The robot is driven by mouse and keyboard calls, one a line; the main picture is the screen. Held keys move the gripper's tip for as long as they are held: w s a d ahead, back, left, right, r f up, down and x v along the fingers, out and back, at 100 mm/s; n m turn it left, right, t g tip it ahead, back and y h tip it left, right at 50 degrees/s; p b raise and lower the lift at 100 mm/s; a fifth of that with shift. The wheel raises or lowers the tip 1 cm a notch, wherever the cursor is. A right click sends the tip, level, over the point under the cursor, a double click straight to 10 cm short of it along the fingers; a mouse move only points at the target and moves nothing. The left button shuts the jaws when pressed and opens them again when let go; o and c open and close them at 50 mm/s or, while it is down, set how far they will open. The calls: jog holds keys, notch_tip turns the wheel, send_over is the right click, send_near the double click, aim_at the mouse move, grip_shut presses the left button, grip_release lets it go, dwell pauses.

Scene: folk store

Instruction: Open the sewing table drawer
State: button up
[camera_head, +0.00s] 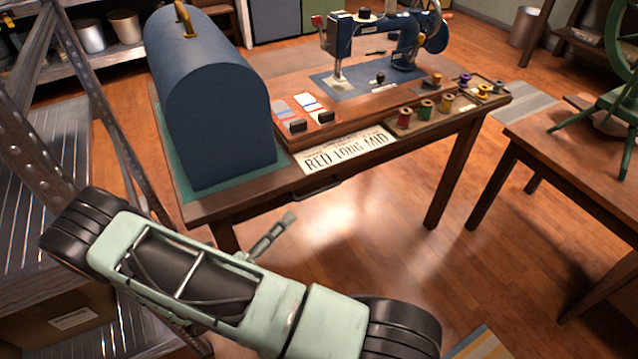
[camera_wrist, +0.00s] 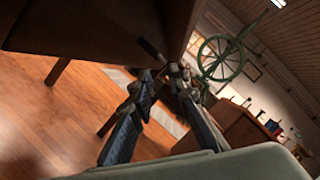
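The wooden sewing table (camera_head: 230,205) stands in the middle of the head view. Its drawer has a dark bar handle (camera_head: 318,190) under the front edge, below a paper sign. The drawer looks shut, though its front is mostly in shadow. In the wrist view the table's brown underside or front (camera_wrist: 90,25) fills the top left, with the dark handle (camera_wrist: 150,48) at its edge. My gripper (camera_head: 288,220) is in front of and below the table edge, close to the handle. In the wrist view its fingers (camera_wrist: 161,76) are apart with nothing between them, just short of the handle.
A blue domed cover (camera_head: 222,125), a sewing machine (camera_head: 385,40) and thread spools (camera_head: 427,109) stand on the table. A metal shelf (camera_head: 90,100) is close on the left. Another table (camera_head: 590,160) with a green spinning wheel is on the right. The floor in front is open.

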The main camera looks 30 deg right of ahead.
aim_at(315, 191)
jog(key=b+x, duration=0.1)
jog(key=x, duration=0.9)
jog(key=shift+d+r+b, duration=0.1)
jog(key=shift+d+b, duration=0.2)
jog(key=shift+b, duration=0.05)
grip_shut()
